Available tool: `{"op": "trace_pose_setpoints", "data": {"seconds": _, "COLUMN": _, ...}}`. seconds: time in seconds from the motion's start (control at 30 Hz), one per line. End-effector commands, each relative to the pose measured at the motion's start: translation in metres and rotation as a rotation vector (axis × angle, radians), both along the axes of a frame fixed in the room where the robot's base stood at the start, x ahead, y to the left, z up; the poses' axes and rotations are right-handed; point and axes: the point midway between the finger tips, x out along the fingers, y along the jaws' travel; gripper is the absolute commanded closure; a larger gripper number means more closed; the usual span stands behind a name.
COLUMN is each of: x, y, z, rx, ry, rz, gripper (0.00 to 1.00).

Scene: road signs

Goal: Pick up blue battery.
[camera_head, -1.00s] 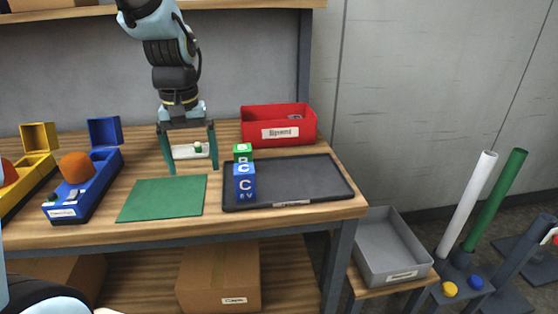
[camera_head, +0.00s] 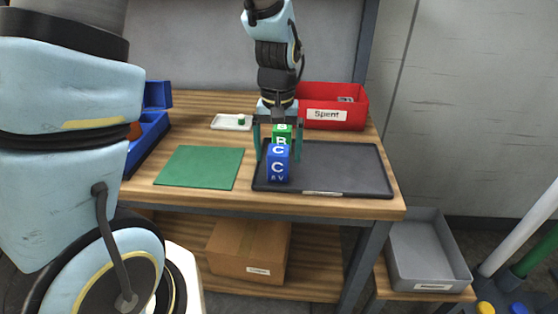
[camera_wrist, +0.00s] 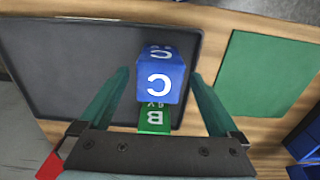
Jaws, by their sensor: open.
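The blue battery (camera_head: 278,164) is a blue block marked with a white C, standing on the left part of the dark tray (camera_head: 335,171). A green block marked B (camera_head: 283,132) stands right behind it. My gripper (camera_head: 277,158) is open above the tray, its teal fingers on either side of the blocks. In the wrist view the blue battery (camera_wrist: 162,75) lies between and a little beyond the fingertips, with the green block (camera_wrist: 155,119) nearer the palm. I cannot tell whether the fingers touch either block.
A green mat (camera_head: 200,167) lies left of the tray. A red bin labelled Spent (camera_head: 327,117) stands behind, and a small white dish (camera_head: 231,123) sits at the back. A blue open box (camera_head: 148,140) is partly hidden by my arm. A grey bin (camera_head: 430,257) stands lower right.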

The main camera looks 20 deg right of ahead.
Motion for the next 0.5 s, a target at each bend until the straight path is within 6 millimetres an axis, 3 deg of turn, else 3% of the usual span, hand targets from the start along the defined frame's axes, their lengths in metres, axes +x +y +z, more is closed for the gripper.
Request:
{"op": "trace_pose_setpoints", "data": {"seconds": 0.23, "x": -0.003, "y": 0.0, "z": -0.031, "rx": 0.004, "ry": 0.004, "rz": 0.0, "gripper": 0.03}}
{"op": "trace_pose_setpoints", "data": {"seconds": 0.5, "x": -0.002, "y": -0.001, "z": -0.037, "rx": 0.001, "ry": 0.0, "rz": 0.0, "gripper": 0.03}}
